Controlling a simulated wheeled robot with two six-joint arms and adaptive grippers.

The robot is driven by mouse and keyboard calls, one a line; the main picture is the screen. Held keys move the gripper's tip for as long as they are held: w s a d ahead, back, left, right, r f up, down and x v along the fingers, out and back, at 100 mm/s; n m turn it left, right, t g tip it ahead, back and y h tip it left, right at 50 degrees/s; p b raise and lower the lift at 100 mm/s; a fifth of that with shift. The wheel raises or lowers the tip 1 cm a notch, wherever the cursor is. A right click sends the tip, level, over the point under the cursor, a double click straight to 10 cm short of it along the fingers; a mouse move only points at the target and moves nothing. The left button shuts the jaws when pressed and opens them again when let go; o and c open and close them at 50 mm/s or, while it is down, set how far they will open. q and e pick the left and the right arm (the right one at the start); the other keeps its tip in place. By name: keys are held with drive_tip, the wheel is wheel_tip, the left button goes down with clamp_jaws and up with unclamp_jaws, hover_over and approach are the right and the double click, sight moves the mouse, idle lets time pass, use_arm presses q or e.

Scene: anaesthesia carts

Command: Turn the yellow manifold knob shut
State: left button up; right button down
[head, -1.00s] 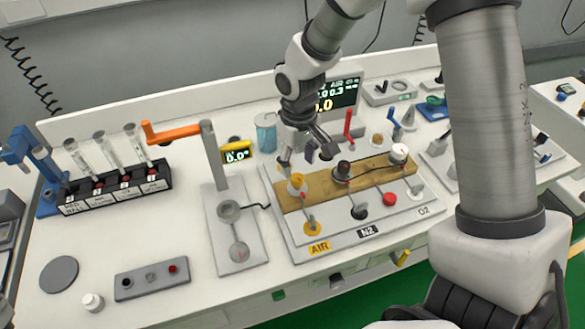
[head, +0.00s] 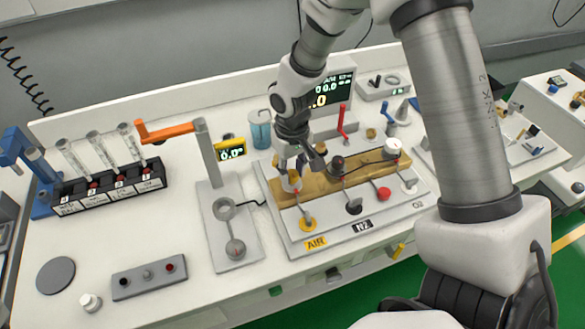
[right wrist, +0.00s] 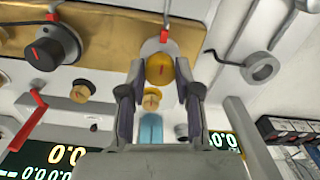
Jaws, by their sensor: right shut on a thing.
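The yellow manifold knob (head: 291,183) sits at the left end of the brass manifold block (head: 318,191), above the AIR label. My right gripper (head: 290,170) is down at this knob and partly covers it in the head view. In the right wrist view the yellow knob (right wrist: 160,69), with a red mark on its face, is between the two fingers of my right gripper (right wrist: 160,80), which are shut on it. My left gripper is not in view.
A black knob (head: 337,164) and a white knob (head: 393,147) stand along the same block. A grey post with an orange arm (head: 166,132) stands to the left, near a vial rack (head: 110,192).

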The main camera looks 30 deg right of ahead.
sight(292, 173)
drive_tip(key=shift+m, duration=0.3)
drive_tip(key=c, duration=1.2)
unclamp_jaws()
drive_tip(key=o, duration=0.4)
drive_tip(key=shift+f, duration=0.1)
drive_tip(key=shift+w, duration=0.2)
wheel_tip(292, 173, up, 12)
